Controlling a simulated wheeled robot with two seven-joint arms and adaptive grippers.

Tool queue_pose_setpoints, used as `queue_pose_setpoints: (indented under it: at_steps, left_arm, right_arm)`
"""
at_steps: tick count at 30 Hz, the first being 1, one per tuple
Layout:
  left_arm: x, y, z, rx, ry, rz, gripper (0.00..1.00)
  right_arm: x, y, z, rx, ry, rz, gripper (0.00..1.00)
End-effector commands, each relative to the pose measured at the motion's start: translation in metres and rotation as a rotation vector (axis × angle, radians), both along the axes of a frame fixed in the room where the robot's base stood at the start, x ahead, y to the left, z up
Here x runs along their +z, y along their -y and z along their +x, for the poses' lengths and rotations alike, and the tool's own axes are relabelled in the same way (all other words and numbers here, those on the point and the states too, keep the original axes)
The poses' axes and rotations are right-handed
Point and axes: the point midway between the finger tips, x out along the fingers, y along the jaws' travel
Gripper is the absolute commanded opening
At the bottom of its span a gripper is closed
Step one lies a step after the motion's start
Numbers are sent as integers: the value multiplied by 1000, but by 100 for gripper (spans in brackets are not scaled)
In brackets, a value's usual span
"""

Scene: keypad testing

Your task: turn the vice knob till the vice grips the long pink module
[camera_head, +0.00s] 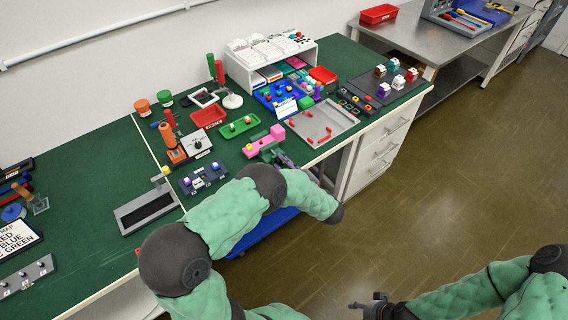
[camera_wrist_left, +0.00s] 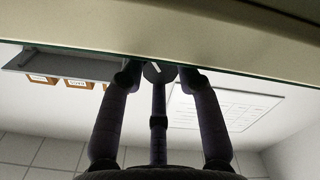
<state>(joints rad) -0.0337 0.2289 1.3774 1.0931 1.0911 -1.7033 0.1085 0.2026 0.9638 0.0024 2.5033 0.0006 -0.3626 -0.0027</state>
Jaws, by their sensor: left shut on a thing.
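The long pink module (camera_head: 260,144) lies at the front edge of the green bench, close to my left gripper (camera_head: 284,161). The vice around it is small in the head view and partly hidden by my left arm, so I cannot tell whether its jaws touch the module. In the left wrist view my left gripper (camera_wrist_left: 160,78) has its fingers on both sides of the round grey vice knob (camera_wrist_left: 157,71), which bears a white mark. It is shut on this knob, just below the bench edge in that view. My right gripper (camera_head: 372,304) is low over the floor, away from the bench; its fingers are too small to read.
A green tray (camera_head: 240,127) and a grey tray (camera_head: 342,118) lie near the vice. A blue module block (camera_head: 203,178) sits to its left, and an orange-handled device (camera_head: 172,146) stands behind. White drawers (camera_head: 376,160) are under the bench at right. The floor at right is clear.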

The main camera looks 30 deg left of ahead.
Motion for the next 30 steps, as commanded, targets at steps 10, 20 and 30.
queue_pose_setpoints:
  at_steps: [10,20,30]
  left_arm:
    - [3,-2,-2,10,-88,39,1]
    - [5,-2,-1,13,-315,134,1]
    - [5,-2,0,12,-518,218,0]
  right_arm:
    - [13,0,0,0,0,0,55]
    - [37,0,0,0,0,0,55]
    - [55,0,0,0,0,0,55]
